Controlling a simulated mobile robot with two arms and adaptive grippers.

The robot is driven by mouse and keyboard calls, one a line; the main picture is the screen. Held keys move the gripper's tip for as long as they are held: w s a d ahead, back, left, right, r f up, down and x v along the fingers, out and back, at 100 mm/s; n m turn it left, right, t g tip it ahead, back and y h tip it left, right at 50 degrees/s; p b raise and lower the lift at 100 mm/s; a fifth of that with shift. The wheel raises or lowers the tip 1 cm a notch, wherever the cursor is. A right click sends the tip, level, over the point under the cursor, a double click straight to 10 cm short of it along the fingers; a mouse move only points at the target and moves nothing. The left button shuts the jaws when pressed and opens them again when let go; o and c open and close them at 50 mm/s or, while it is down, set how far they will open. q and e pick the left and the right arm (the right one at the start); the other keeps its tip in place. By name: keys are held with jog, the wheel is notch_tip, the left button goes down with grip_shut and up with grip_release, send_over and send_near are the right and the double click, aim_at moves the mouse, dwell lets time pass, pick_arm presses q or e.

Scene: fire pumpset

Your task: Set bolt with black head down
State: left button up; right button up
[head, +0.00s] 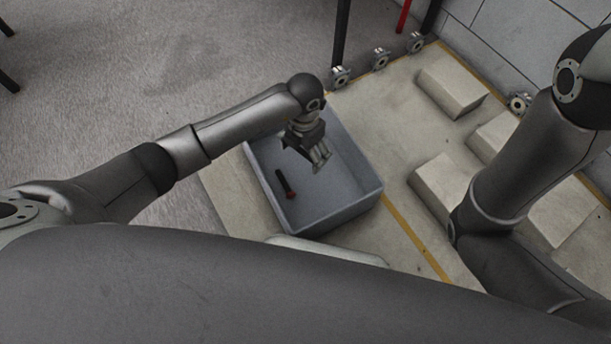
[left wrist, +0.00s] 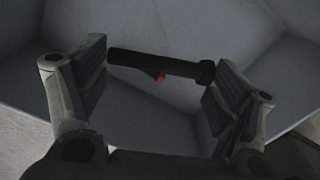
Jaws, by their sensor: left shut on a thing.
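My left gripper (head: 318,158) is over the grey bin, fingers pointing down. In the left wrist view my left gripper (left wrist: 160,75) has its fingers apart, with the bolt with black head (left wrist: 180,67) spanning between them, its thicker end at the right finger. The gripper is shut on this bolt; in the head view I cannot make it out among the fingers. A dark bolt with a red end (head: 285,184) lies on the bin floor, lower left of the gripper. Its red part (left wrist: 160,78) shows behind the held bolt. My right gripper is out of view.
The grey bin (head: 345,212) stands on a pale base with a yellow line. Pale blocks (head: 452,90) stand to the right. Open floor lies at left.

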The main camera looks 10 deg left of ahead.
pick_arm(q)
jog(key=shift+f, duration=0.45)
jog(key=b, duration=0.4)
send_over(304, 176)
notch_tip(304, 176, down, 5)
jog(key=shift+f, duration=0.15)
notch_tip(304, 176, down, 4)
jog(key=b, duration=0.3)
jog(key=shift+d, duration=0.1)
jog(key=shift+f, duration=0.1)
jog(key=shift+f+b, duration=0.25)
jog(key=shift+b, duration=0.05)
jog(key=o, duration=1)
jog(key=shift+r, duration=0.1)
